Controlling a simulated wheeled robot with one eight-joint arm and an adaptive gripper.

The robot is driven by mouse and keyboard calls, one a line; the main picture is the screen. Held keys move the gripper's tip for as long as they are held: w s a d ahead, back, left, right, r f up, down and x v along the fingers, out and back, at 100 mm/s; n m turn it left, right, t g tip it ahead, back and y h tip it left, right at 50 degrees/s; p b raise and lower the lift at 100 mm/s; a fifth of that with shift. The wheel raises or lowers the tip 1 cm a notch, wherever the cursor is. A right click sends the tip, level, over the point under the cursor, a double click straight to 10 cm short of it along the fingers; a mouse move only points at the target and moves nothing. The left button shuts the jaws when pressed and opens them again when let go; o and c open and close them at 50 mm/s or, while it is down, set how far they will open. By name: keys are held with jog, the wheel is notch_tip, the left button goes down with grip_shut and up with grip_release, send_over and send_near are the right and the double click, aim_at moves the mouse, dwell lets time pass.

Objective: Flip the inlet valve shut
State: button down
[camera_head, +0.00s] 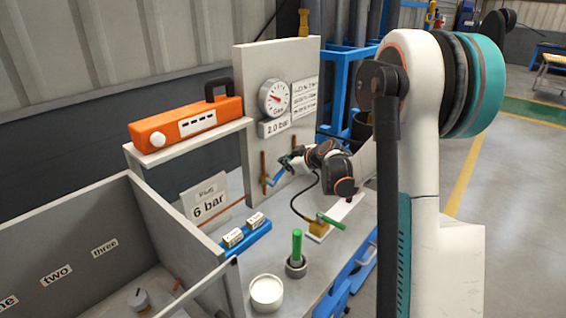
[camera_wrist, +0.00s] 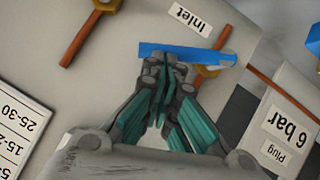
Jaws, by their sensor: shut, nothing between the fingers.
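The inlet valve's blue lever (camera_wrist: 190,53) lies across the short copper pipe in the wrist view, below the "Inlet" label (camera_wrist: 188,18). Its brass body (camera_wrist: 207,71) is partly hidden under the lever. In the head view the lever (camera_head: 275,178) slants on the upright panel, beside the copper pipe (camera_head: 263,165). My gripper (camera_wrist: 163,64) is shut and empty. Its fingertips are at the lever's free left end, overlapping its lower edge in the wrist view; I cannot tell whether they touch. In the head view my gripper (camera_head: 287,160) is close to the panel.
A gauge (camera_head: 274,97) and "2.0 bar" plate (camera_head: 274,127) are on the panel. A "6 bar" sign (camera_head: 209,203) stands left of the valve. A green-handled fitting (camera_head: 330,221), a green rod (camera_head: 297,246) and a white cup (camera_head: 266,292) occupy the bench. A grey partitioned box (camera_head: 95,215) is at left.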

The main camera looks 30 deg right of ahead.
jog(key=shift+w+d+f+m+g+y, duration=0.25)
jog(key=shift+d+f+m+y, duration=0.2)
jog(key=shift+f, duration=0.2)
jog(key=shift+w+d+f+m+g+y, duration=0.25)
jog(key=shift+d+f+m+y, duration=0.1)
jog(key=shift+d+f+y, duration=0.2)
jog(key=shift+f, duration=0.1)
